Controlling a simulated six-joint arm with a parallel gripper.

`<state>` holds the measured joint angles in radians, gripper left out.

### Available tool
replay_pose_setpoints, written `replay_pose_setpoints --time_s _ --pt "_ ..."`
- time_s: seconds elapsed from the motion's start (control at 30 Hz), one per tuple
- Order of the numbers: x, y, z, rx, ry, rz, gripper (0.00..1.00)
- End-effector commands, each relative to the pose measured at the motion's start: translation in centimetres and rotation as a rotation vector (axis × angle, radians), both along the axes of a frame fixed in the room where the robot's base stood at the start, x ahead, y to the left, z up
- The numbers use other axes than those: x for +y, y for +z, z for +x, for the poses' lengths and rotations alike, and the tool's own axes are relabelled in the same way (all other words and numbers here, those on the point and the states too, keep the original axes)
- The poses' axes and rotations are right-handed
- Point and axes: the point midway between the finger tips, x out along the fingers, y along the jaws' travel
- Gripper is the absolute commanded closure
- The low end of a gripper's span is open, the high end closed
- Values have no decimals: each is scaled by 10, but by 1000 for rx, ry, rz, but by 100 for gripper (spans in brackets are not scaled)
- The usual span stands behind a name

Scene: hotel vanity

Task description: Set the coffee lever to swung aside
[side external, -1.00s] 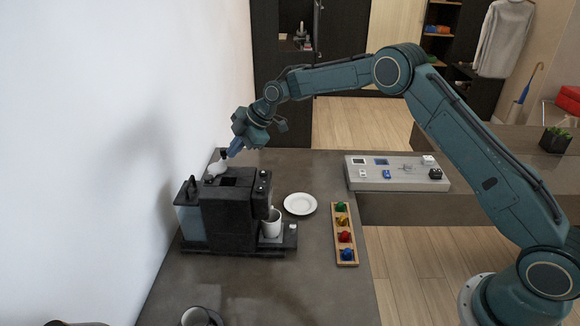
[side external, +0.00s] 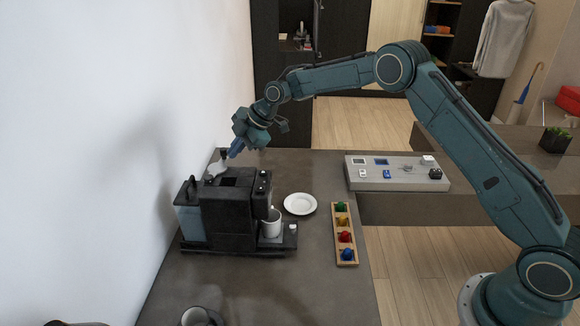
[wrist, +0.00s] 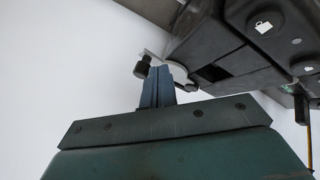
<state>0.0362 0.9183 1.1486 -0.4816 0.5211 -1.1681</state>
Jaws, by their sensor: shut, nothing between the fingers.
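The coffee machine (side external: 228,215) is a dark box standing against the white wall. Its pale lever (side external: 216,169) sits on top at the far end, with a black knob (side external: 223,153) on its end. A dark square opening shows in the machine's top beside the lever. My gripper (side external: 234,153) is shut and empty, tilted down just right of the knob. In the wrist view my blue fingertips (wrist: 160,72) are together beside the lever's arm, between the black knob (wrist: 142,68) and the round pale hub (wrist: 179,73). I cannot tell whether they touch the lever.
A white cup (side external: 271,224) stands under the machine's front. A white plate (side external: 300,204) and a wooden rack (side external: 345,235) of coloured capsules lie to the right. A grey panel (side external: 397,173) with small items is farther back. The counter's near middle is mostly clear.

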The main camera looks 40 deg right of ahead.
Motion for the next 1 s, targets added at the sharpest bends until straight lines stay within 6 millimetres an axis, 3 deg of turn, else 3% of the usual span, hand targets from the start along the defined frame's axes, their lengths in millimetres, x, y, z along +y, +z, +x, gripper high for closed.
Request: replay_pose_setpoints --time_s 0.37,0.7,1.0 --pt "-4 1 -30 3 -2 -1 100" --pt "-29 49 -53 -1 -2 0 100" --pt "-44 76 -68 1 -2 -1 100"
